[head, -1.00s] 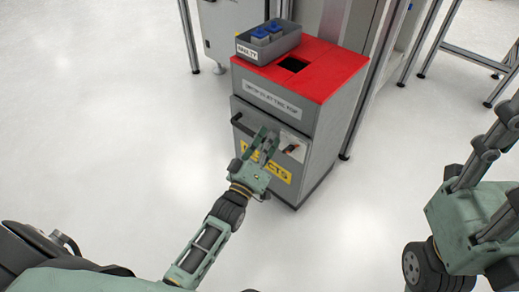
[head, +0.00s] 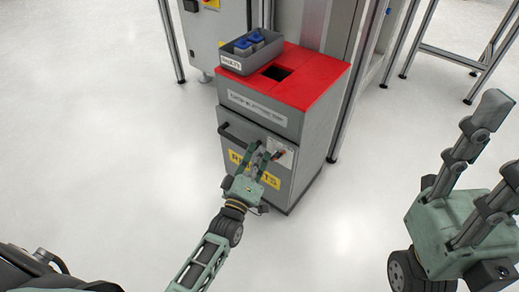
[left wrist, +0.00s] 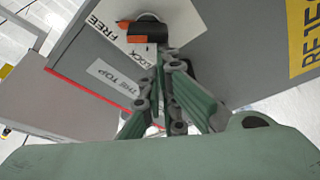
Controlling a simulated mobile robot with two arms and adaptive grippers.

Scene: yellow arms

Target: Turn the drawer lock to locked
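The lock is a dark knob (left wrist: 150,32) with an orange mark, on a white plate (head: 287,157) on the grey cabinet's drawer front. In the left wrist view its labels read FREE and LOCK; I cannot tell for sure which one the mark points to. The drawer (head: 229,148) looks closed, with a black bar handle (head: 238,136). My left gripper (head: 261,151) is just left of the knob in the head view, fingertips apart and empty; contact with the knob cannot be made out. My right gripper (head: 503,145) is open and empty at the right, far from the cabinet.
The cabinet has a red top (head: 312,84) with a dark square opening. A grey bin (head: 238,64) with blue-topped items stands on it. Metal frames stand behind and to the right. The pale floor is clear to the left and front.

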